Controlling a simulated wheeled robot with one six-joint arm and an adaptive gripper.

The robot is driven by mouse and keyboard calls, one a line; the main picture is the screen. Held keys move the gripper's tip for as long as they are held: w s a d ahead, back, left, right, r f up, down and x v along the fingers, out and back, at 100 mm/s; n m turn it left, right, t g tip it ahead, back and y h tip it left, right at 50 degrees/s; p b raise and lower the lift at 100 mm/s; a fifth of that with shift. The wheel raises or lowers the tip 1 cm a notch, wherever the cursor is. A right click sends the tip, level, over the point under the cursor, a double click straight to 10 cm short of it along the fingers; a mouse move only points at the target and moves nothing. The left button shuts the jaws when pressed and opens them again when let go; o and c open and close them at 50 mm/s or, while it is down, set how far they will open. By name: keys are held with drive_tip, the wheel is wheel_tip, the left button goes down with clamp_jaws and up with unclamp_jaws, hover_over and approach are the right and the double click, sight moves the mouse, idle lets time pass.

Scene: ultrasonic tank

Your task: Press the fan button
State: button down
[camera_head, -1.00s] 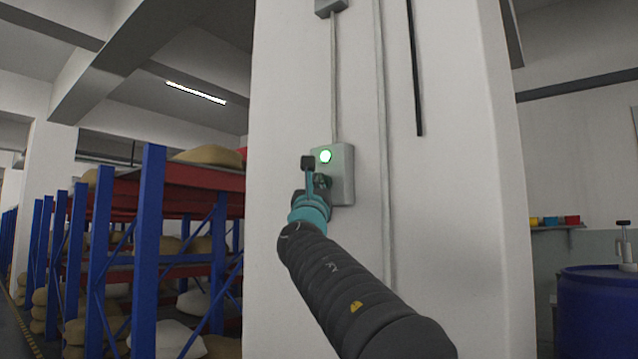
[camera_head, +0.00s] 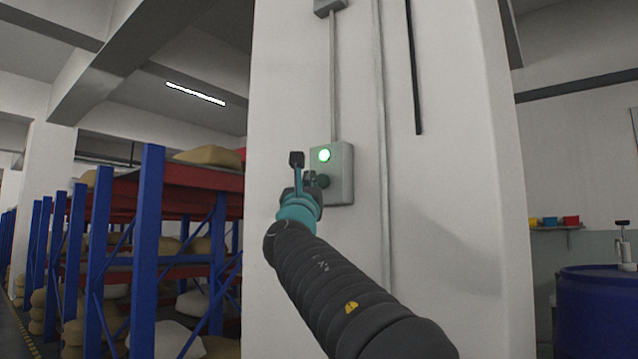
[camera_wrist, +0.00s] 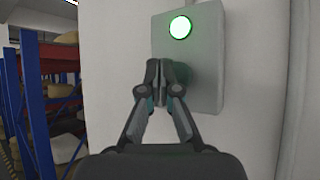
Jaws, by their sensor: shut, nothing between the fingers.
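A grey control box (camera_head: 341,175) is fixed to the white pillar. A round light on its upper part glows green (camera_head: 324,155); it also shows bright green in the wrist view (camera_wrist: 180,27). Below it is a dark green round button (camera_head: 323,181), partly hidden behind my gripper; in the wrist view the fingers cover part of it. My gripper (camera_wrist: 160,80) is shut and empty, with its fingertips in front of the button, below and left of the light. In the head view my gripper (camera_head: 309,177) is at the box's left side. I cannot tell whether the fingertips touch the button.
A conduit (camera_head: 334,80) runs up from the box to a small grey box (camera_head: 330,6). Blue-post racks (camera_head: 148,250) with sacks stand at the left. A blue barrel (camera_head: 598,315) stands at the right. The pillar face right of the box is mostly clear.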

drive_tip(key=s+a, duration=0.2)
drive_tip(key=s, duration=0.1)
drive_tip(key=shift+a, duration=0.15)
